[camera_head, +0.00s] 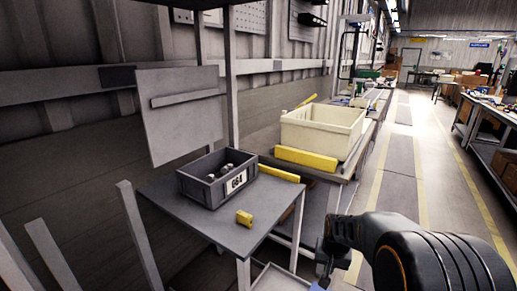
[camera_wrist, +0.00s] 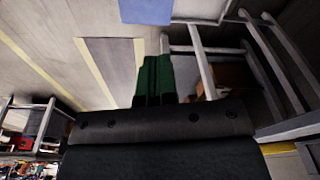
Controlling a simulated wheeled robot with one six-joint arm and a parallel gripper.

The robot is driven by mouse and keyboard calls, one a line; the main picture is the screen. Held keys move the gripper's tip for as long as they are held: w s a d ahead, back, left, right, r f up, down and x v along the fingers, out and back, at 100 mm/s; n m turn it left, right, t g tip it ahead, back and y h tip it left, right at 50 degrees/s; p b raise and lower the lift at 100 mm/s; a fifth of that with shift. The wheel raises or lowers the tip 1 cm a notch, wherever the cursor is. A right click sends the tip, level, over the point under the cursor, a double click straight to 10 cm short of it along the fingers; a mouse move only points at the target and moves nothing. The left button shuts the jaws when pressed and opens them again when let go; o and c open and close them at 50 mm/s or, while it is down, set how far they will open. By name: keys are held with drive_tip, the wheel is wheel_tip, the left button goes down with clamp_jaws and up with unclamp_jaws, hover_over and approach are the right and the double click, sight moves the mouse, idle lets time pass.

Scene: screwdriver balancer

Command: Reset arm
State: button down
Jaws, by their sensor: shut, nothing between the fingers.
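My arm (camera_head: 430,255) reaches in from the lower right of the head view. My gripper (camera_wrist: 153,80) shows in the wrist view as two dark green fingers side by side, shut with nothing between them. A blue piece (camera_wrist: 146,10) shows just beyond the fingers, at the top edge of that view. In the head view the gripper end points down at the bottom edge, right of the small grey table, and is partly cut off.
The grey table (camera_head: 205,218) holds a grey bin (camera_head: 208,190) with several small parts and a yellow block (camera_head: 244,218). Behind it, a cream crate (camera_head: 325,141) stands on a bench with yellow bars. An open aisle (camera_head: 400,170) runs along the right.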

drive_tip(key=s+a+r+n+p, duration=0.1)
drive_tip(key=s+r+p, duration=0.3)
drive_tip(key=r, duration=0.5)
drive_tip(key=s+a+r+n+t+p, duration=0.1)
drive_tip(key=s+a+r+p, duration=0.1)
drive_tip(key=s+r+p, duration=0.3)
drive_tip(key=s+a+r+n+t+p, duration=0.1)
drive_tip(key=s+a+r+n+p, duration=0.1)
drive_tip(key=s+r+p, duration=0.2)
drive_tip(key=v, duration=0.9)
drive_tip(key=shift+p, duration=0.4)
drive_tip(key=shift+s+d, duration=0.15)
drive_tip(key=shift+d, duration=0.1)
